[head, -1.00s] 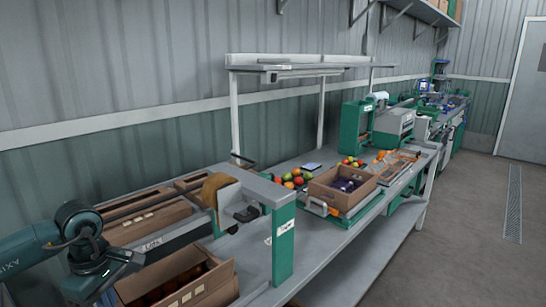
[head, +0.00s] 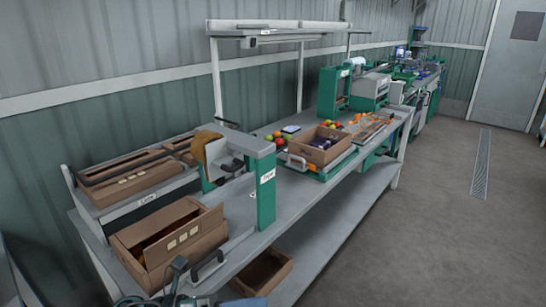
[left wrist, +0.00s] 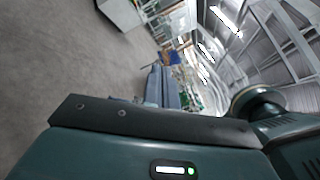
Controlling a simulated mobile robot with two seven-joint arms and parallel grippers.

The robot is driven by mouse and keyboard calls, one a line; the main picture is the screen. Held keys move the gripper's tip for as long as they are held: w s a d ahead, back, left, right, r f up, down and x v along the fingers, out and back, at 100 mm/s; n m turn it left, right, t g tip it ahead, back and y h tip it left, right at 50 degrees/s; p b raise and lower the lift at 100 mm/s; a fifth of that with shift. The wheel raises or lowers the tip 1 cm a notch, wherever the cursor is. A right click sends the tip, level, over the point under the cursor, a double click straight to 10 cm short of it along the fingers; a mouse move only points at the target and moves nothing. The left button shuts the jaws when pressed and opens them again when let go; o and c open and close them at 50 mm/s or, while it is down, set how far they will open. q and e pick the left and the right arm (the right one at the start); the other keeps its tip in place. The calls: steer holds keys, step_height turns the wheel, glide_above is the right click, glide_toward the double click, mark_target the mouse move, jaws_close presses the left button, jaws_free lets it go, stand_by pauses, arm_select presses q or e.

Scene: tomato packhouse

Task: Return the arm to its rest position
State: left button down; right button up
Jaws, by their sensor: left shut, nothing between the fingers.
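My left gripper (head: 174,288) is at the bottom edge of the head view, in front of the cardboard box at the near end of the bench. Only a small part of it and of my left arm shows, cut off by the frame. It is shut with nothing in it. In the left wrist view, a dark teal housing (left wrist: 140,155) of my own arm with a green light fills the bottom, and the floor and room behind appear tilted. My right gripper is in neither view.
A smaller box (head: 262,275) is on the lower shelf. A green and grey stand (head: 266,195), tomatoes (head: 275,138) and another box (head: 318,152) are further along. The floor at right is clear.

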arm_select(q)
steer(key=w+a+f+n+t+y, duration=0.1)
steer(key=a+f+n+t+y, duration=0.4)
steer(key=n, duration=0.7)
steer(key=w+f+n+t+y, duration=0.1)
steer(key=f+n+t+y, duration=0.15)
steer(key=n+t, duration=0.75)
steer(key=s+a+f+n+g+y, duration=0.3)
steer(key=s+f+n+g+y, duration=0.1)
steer(key=f+n, duration=0.4)
steer(key=s+a+f+n+g+y, duration=0.3)
steer(key=s+f+n+g, duration=0.1)
steer(key=s+f+n, duration=0.3)
steer(key=shift+s+f+n+y, duration=0.25)
steer(key=shift+f+n+y, duration=0.15)
steer(key=shift+n, duration=0.7)
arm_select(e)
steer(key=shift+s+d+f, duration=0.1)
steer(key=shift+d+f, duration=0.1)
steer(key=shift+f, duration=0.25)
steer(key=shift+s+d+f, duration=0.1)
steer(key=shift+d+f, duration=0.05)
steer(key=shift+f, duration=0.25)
